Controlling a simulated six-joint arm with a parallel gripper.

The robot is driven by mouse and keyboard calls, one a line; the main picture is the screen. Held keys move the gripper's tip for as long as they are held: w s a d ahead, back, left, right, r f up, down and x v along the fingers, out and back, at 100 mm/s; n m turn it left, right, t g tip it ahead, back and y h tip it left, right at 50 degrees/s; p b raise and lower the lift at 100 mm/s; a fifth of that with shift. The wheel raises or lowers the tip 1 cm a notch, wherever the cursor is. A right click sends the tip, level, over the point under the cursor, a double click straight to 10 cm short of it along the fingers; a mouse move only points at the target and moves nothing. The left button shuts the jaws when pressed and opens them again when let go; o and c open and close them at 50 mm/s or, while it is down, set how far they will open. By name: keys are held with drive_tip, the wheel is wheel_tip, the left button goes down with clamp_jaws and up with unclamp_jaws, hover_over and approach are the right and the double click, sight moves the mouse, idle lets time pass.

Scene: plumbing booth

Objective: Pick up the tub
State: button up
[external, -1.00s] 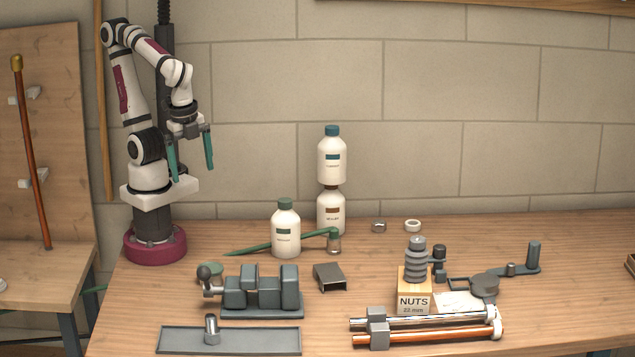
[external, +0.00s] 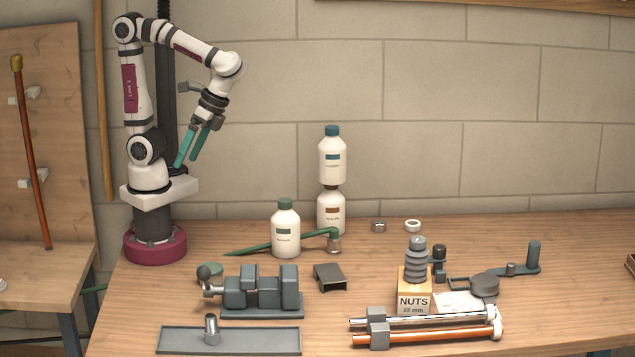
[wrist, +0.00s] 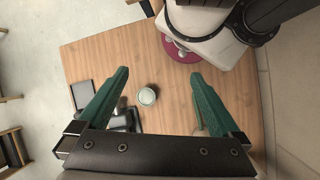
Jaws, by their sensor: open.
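My gripper (external: 187,162) has green fingers, is open and empty, and hangs high above the bench, above and slightly left of the tub. It tilts down and left, towards my base. Its two fingers also show apart in the wrist view (wrist: 160,74).
The grey vise (external: 262,290) stands in front of the tub, with a shallow tray (external: 229,341) nearer the front edge. A white bottle with a green cap (external: 286,232) stands to the right, near a green-handled tool (external: 262,246). Two stacked bottles (external: 332,160) stand behind.

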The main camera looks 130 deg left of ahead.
sight(214, 264)
drive_tip(key=w+a+n+t+h, duration=0.5)
drive_tip(key=a+n+t+h, duration=0.35)
drive_tip(key=n, duration=0.75)
drive_tip(key=shift+g+h, duration=0.25)
drive_tip(key=shift+g, duration=0.2)
drive_tip(key=f, duration=0.6)
drive_tip(key=a+f, duration=0.1)
drive_tip(key=f, duration=0.6)
drive_tip(key=a+f, duration=0.1)
drive_tip(key=f, duration=0.5)
drive_tip(key=shift+f, duration=0.3)
drive_tip(key=x, duration=1.5)
drive_tip(key=shift+w+d+f, duration=0.1)
drive_tip(key=shift+d+f, duration=0.1)
drive_tip(key=shift+f, duration=0.05)
drive_tip(key=c, duration=1.3)
